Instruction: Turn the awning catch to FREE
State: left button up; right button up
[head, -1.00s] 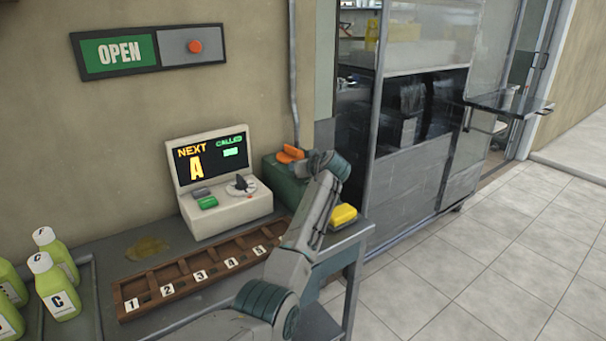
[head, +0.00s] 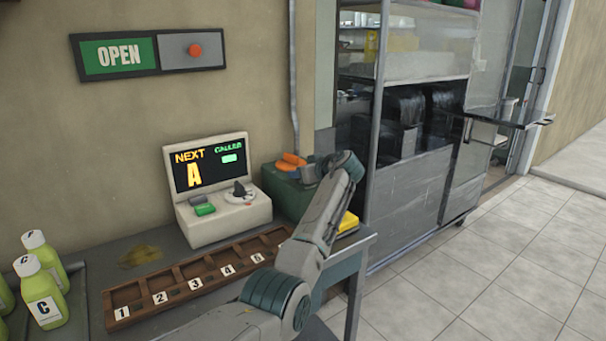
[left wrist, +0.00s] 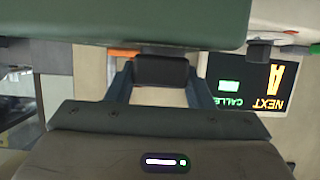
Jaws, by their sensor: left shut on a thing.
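No part that I can read as an awning catch or a FREE mark shows clearly. A green box (head: 283,190) stands at the table's back right, with an orange piece (head: 290,160) on top. My left arm reaches across to this box, and its wrist hides the gripper in the head view. In the left wrist view my left gripper (left wrist: 160,85) is shut on a dark block (left wrist: 160,70) between its fingers. Orange (left wrist: 124,52) shows just beyond, under the large green surface. I cannot tell what the block belongs to. My right gripper is out of view.
A cream console (head: 225,218) with a screen, green button and dial stands left of the box. A numbered wooden tray (head: 190,275) lies in front. A yellow item (head: 348,222) is partly behind my arm. Green bottles (head: 40,290) stand at left. An OPEN sign (head: 120,54) hangs above.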

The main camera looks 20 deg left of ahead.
pick_arm(q)
jog(key=shift+f, duration=0.15)
jog(key=o, duration=1)
jog(key=shift+c, duration=0.2)
jog(key=v, duration=1.1)
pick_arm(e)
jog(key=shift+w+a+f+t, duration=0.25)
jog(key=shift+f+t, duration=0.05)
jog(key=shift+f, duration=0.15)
pick_arm(q)
jog(key=shift+w, duration=0.1)
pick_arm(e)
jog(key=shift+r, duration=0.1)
